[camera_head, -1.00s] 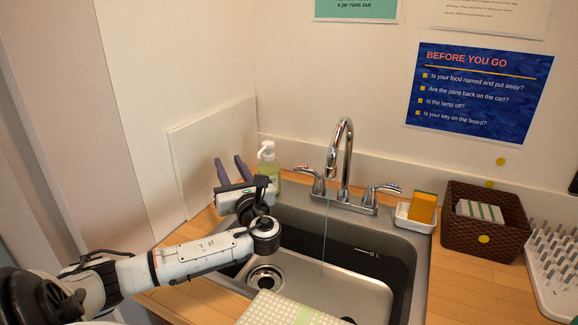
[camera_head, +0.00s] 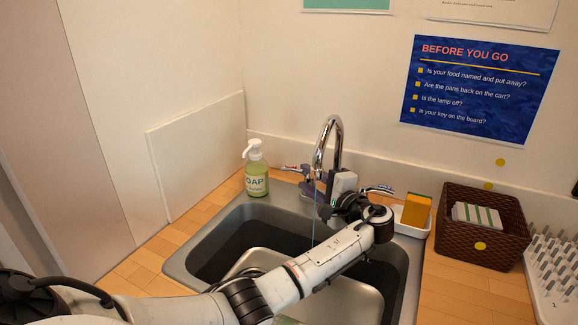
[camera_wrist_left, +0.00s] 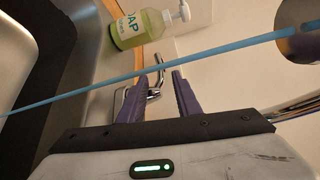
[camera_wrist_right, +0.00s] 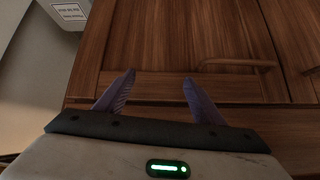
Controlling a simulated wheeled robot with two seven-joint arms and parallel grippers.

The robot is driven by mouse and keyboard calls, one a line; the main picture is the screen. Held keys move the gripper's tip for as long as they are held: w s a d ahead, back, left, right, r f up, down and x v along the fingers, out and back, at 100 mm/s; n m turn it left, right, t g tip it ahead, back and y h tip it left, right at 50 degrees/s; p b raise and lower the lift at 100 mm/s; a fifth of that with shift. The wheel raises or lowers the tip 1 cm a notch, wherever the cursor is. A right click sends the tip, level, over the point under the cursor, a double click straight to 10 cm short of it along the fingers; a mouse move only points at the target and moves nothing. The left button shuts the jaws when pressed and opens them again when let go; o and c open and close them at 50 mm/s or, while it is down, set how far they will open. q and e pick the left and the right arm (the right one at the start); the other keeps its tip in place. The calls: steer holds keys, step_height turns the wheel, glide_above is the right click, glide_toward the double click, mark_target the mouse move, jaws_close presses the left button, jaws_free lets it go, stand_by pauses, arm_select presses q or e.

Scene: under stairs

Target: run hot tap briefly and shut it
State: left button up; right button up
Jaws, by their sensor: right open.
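The chrome faucet (camera_head: 328,133) stands behind the sink, with a thin blue stream of water (camera_head: 313,225) falling from its spout. The stream also crosses the left wrist view (camera_wrist_left: 215,50). The left tap lever, with a red mark (camera_head: 291,168), is the hot one. My left gripper (camera_head: 313,190) is open beside the faucet's left handle. In the left wrist view the handle (camera_wrist_left: 152,92) shows between and beyond the purple fingers; I cannot tell whether they touch it. The right lever (camera_head: 380,189) is partly behind my left wrist. My right gripper (camera_wrist_right: 158,85) is open and empty.
A soap bottle (camera_head: 257,172) stands left of the faucet. A sponge (camera_head: 416,211) in a white dish and a brown basket (camera_head: 485,247) stand right. My arm crosses the sink (camera_head: 200,245). Wooden cupboard doors (camera_wrist_right: 185,40) face my right gripper.

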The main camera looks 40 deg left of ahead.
mark_target(293, 169)
arm_select(q)
steer(key=b+x, duration=0.2)
steer(key=x, duration=0.2)
steer(key=b+x, duration=0.2)
steer(key=x, duration=0.3)
steer(key=shift+a+f, duration=0.15)
steer(key=shift+f, duration=0.05)
steer(key=shift+w+a+r, duration=0.1)
steer(key=shift+a+r, duration=0.05)
steer(key=shift+a, duration=0.3)
jaws_close()
